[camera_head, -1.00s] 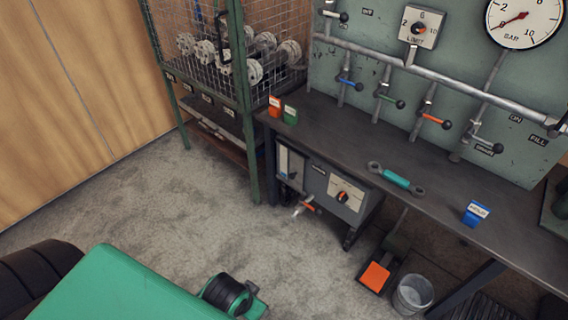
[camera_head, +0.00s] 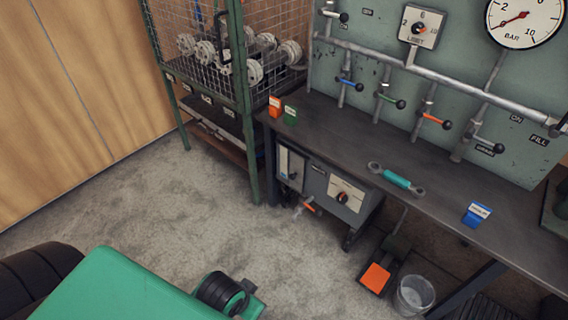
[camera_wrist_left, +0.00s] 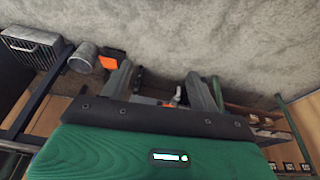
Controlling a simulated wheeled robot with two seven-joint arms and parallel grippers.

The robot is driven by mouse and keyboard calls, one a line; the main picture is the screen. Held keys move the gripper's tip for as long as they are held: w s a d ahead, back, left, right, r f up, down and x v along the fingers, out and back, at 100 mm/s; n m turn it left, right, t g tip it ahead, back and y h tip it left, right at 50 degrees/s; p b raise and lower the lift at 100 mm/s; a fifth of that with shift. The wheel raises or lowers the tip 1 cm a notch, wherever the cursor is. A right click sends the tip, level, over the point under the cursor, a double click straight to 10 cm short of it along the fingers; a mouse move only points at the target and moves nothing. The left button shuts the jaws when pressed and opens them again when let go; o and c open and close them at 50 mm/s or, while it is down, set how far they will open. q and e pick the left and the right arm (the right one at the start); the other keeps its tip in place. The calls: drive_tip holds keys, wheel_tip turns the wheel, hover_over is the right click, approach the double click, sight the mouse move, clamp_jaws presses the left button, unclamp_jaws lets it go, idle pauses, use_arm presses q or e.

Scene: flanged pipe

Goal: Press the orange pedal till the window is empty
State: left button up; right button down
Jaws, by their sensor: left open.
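The orange pedal (camera_head: 376,277) is on the floor beneath the bench, just left of a grey bucket. It also shows in the left wrist view (camera_wrist_left: 110,59), partly hidden beside a gripper finger. A grey unit (camera_head: 341,195) hangs under the bench, with a tall narrow window (camera_head: 291,165) at its left end. The window's level is too small to read. My left gripper (camera_wrist_left: 158,75) is open and empty in the left wrist view, its fingers apart above the floor and bench area, clear of the pedal. My right gripper is in neither view.
The bucket (camera_head: 414,295) stands close right of the pedal. A tap with an orange lever (camera_head: 309,208) sticks out low from the unit. The bench (camera_head: 340,130) overhangs the pedal; a wire cage (camera_head: 225,60) stands left. Open floor (camera_head: 200,225) lies in front.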

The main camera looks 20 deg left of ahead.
use_arm(q)
wheel_tip(320, 180, up, 5)
wheel_tip(320, 180, down, 20)
drive_tip(key=s+f+g+p, duration=0.1)
drive_tip(key=s+g+p, duration=0.15)
drive_tip(key=p, duration=0.65)
drive_tip(key=s+a+f+p, duration=0.2)
drive_tip(key=s+f+p, duration=0.1)
drive_tip(key=s, duration=0.3)
drive_tip(key=s+a+f+p, duration=0.2)
drive_tip(key=s+f+p, duration=0.2)
drive_tip(key=s+f, duration=0.2)
drive_tip(key=shift+s+a+f+y+p, duration=0.3)
drive_tip(key=shift+s+a+y, duration=0.1)
drive_tip(key=shift+s, duration=0.15)
